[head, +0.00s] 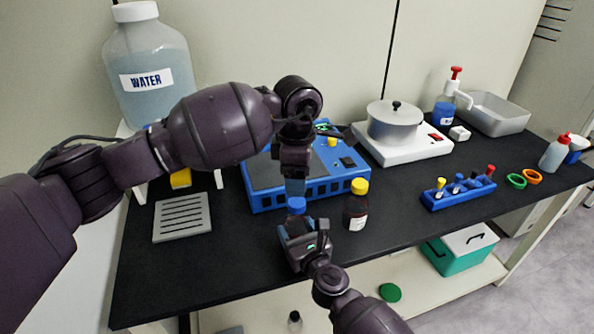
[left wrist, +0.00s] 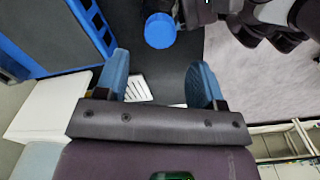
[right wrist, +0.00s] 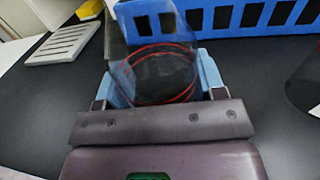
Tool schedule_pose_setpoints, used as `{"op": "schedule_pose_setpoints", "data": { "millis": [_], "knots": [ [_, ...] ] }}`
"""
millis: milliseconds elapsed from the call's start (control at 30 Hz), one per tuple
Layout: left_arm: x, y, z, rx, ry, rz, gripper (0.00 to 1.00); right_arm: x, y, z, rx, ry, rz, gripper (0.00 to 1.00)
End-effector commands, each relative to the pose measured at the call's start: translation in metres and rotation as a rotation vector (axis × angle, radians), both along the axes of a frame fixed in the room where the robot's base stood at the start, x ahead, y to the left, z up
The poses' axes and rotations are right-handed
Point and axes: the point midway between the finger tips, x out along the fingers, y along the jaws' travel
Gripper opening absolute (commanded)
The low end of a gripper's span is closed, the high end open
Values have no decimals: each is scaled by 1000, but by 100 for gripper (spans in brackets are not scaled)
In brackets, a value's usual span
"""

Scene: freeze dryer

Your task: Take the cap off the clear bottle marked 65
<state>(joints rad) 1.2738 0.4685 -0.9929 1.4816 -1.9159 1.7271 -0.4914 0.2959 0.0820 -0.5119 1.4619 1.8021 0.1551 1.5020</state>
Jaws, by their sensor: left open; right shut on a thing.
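The clear bottle (right wrist: 160,75), with red lines on its wall, is upright in my right gripper (right wrist: 162,82), which is shut around its body. Its number cannot be read. Its blue cap (head: 296,205) is on top and shows in the left wrist view (left wrist: 160,31). In the head view my right gripper (head: 300,240) hides most of the bottle. My left gripper (head: 295,188) points down just above the cap, open and empty. In the left wrist view its fingers (left wrist: 160,62) are apart, with the cap beyond their tips.
A brown bottle with a yellow cap (head: 357,205) stands close right of my right gripper. A blue-framed device (head: 262,195) is behind. A hotplate with a pot (head: 395,125), a blue rack (head: 460,192) and a slotted grey plate (head: 182,217) are on the black table.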

Motion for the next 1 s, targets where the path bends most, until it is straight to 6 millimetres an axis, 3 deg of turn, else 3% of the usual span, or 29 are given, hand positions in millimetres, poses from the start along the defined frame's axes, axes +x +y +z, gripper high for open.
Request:
{"op": "schedule_pose_setpoints", "data": {
  "millis": [300, 500, 900, 1000],
  "knots": [
    [-1, 0, -45, 0, 4, 2, 62, 0, 0, 0, 0, 0, 0, 0],
    [-1, 0, -64, -1, 2, 2, 62, 0, 0, 0, 0, 0, 0, 0],
    [0, 0, -70, 0, 1, 2, 62, 0, 0, 0, 0, 0, 0, 0],
    [0, 0, -70, 0, 1, 2, 49, 0, 0, 0, 0, 0, 0, 0]
  ]
}}
